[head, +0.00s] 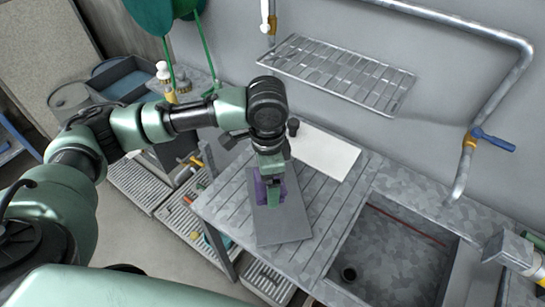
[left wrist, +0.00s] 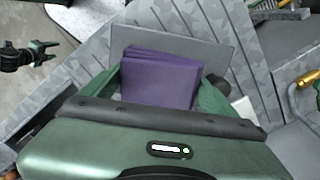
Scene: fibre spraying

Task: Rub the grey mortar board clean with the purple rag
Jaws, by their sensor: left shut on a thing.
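The grey mortar board (head: 282,228) lies flat on the ribbed drainboard left of the sink; part of it shows behind the rag in the left wrist view (left wrist: 212,38). My left gripper (head: 270,192) points down over the board's upper part and is shut on the folded purple rag (head: 261,190). The rag fills the space between the green fingers in the left wrist view (left wrist: 160,78). The rag is at the board's surface, but the contact is hidden. My right gripper (left wrist: 38,54) shows small and dark at the left wrist view's left edge; its opening is unclear.
A white board (head: 325,155) lies behind, near the wall. The sink basin (head: 390,250) is open to the right. A wire rack (head: 340,72) and a pipe with a blue-handled valve (head: 492,140) are on the wall. Slatted shelves with tools (head: 190,215) stand at the left.

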